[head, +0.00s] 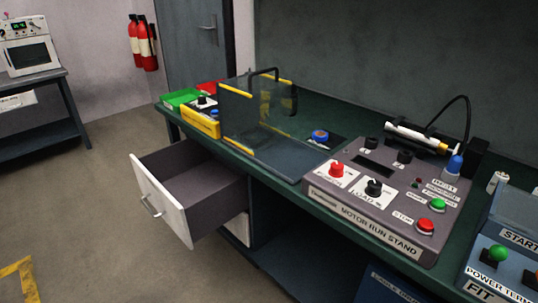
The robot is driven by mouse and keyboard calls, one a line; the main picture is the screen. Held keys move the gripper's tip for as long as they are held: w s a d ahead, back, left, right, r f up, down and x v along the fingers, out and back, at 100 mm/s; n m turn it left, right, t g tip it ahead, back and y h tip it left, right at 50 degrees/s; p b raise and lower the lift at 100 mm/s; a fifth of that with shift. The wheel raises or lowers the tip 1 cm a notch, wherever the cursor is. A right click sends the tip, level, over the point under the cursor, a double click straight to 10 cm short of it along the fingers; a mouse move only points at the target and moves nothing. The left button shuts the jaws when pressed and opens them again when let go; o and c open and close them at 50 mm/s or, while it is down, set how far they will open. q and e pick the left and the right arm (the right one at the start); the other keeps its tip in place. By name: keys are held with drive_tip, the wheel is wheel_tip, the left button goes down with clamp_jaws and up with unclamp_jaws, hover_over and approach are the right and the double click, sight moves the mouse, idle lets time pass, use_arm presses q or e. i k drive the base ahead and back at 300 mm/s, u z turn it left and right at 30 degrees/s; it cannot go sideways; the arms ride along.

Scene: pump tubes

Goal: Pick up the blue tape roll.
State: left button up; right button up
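A small round blue thing with an orange-brown centre, which looks like the blue tape roll (320,136), lies flat on a dark patch of the green bench top (345,116). It is just right of the clear guard box and behind the motor run stand. Nothing covers it in the head view. Neither of my grippers shows in the head view.
A clear guard box (240,122) with yellow edges stands left of the roll. The grey motor run stand (385,205) is in front and right. An open, empty-looking drawer (165,200) juts out below. Green (180,98) and yellow (200,120) bins sit at the far left.

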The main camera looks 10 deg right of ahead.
sight(318, 136)
drive_tip(key=u, duration=2.65)
drive_tip(key=i, duration=0.25)
drive_tip(key=z, duration=1.35)
drive_tip(key=i, duration=1.3)
drive_tip(key=z, duration=0.6)
